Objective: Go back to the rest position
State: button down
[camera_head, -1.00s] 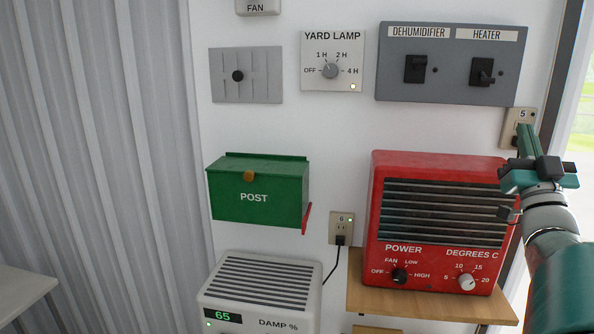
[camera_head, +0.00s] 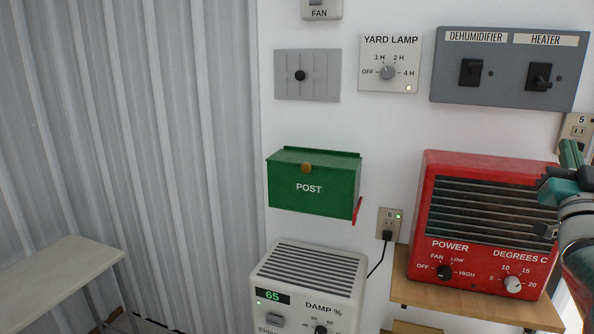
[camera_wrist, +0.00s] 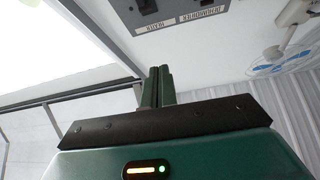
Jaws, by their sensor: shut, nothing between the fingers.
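My gripper (camera_head: 568,158) is at the right edge of the head view, in front of the red heater's right side and below outlet 5. Part of my arm runs out of the picture there. In the wrist view the two green fingers of my gripper (camera_wrist: 157,86) stand close together, shut, with nothing between them. Beyond them the wrist view shows the grey switch panel (camera_wrist: 190,22), upside down.
The red heater (camera_head: 440,215) stands on a wooden shelf (camera_head: 470,305). A green post box (camera_head: 300,205), the yard lamp dial (camera_head: 388,72) and a white dehumidifier (camera_head: 310,262) are left of it. A pale table (camera_head: 60,265) stands far left, by the corrugated wall (camera_head: 130,130).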

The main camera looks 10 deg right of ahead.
jog(key=w+a+f+n+g+y, duration=0.1)
jog(key=w+a+f+g+y, duration=0.2)
jog(key=a+f, duration=0.55)
jog(key=w+a+f+g+y, duration=0.3)
jog(key=w+a+f+y, duration=0.15)
jog(key=a, duration=0.65)
jog(key=s+a+f+n+g+y, duration=0.3)
jog(key=s+a+f, duration=0.4)
jog(key=a, duration=0.3)
jog(key=s+a+f+n+g+y, duration=0.3)
jog(key=s+a+f+g, duration=0.3)
jog(key=a, duration=0.5)
notch_tip(320, 180, down, 4)
jog(key=shift+s+a+r+n, duration=0.15)
jog(key=shift+s+a+n, duration=0.15)
jog(key=shift+s, duration=0.95)
jog(key=shift+d, duration=0.1)
